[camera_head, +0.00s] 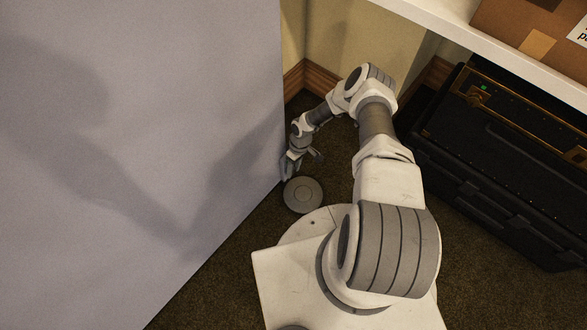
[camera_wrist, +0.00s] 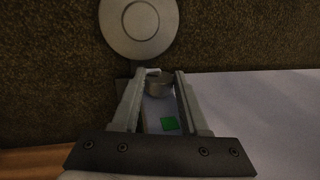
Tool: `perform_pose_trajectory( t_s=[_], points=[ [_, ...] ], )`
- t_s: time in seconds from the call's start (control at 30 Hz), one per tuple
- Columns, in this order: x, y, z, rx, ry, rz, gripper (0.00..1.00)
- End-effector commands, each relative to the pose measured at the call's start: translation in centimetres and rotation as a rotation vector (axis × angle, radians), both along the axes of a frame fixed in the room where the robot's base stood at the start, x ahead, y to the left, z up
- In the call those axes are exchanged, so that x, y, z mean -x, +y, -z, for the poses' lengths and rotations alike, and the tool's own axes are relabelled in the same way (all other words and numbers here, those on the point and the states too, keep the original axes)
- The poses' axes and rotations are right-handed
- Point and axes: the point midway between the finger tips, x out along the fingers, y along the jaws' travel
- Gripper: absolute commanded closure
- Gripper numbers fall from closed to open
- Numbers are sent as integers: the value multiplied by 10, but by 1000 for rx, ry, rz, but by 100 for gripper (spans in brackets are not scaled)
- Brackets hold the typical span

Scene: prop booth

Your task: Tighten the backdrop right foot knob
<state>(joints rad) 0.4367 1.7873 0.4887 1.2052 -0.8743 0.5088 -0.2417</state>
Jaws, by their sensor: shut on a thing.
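The backdrop (camera_head: 140,130) is a large pale grey-violet panel filling the left of the head view; it also shows at the right of the wrist view (camera_wrist: 270,105). My gripper (camera_wrist: 158,75) reaches down beside the panel's right lower edge. Its two fingers are closed on a small grey round knob (camera_wrist: 159,87), low by the panel. A green square (camera_wrist: 169,124) shows between the fingers, nearer the palm. In the head view my gripper (camera_head: 291,168) is small and hides the knob. How far the knob is turned cannot be told.
A round grey disc (camera_head: 303,195) lies on the dark carpet close to my gripper. A black case (camera_head: 510,160) stands at the right under a white shelf (camera_head: 490,45) bearing a cardboard box (camera_head: 530,30). A wooden baseboard (camera_head: 318,78) runs along the back wall.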

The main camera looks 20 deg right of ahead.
Motion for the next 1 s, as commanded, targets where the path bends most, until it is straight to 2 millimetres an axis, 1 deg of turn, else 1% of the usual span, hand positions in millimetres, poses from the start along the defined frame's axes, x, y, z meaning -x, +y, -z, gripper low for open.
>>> perform_pose_trajectory(
  t_s=[0.13,0.17,0.2,0.3,0.57,0.67,0.77,0.87,1.0],
  points=[
    [0,-2,0,3,1,1,100],
    [0,-2,0,3,1,1,51],
    [0,-2,0,3,1,1,44],
    [0,-1,0,2,0,1,26],
    [0,-1,-1,2,-1,0,26],
    [-1,-1,-6,2,-1,0,26],
    [-3,-4,-19,2,-2,1,26],
    [-6,-7,-39,3,-3,0,26],
    [-11,-13,-74,4,-4,0,26]
  ],
)
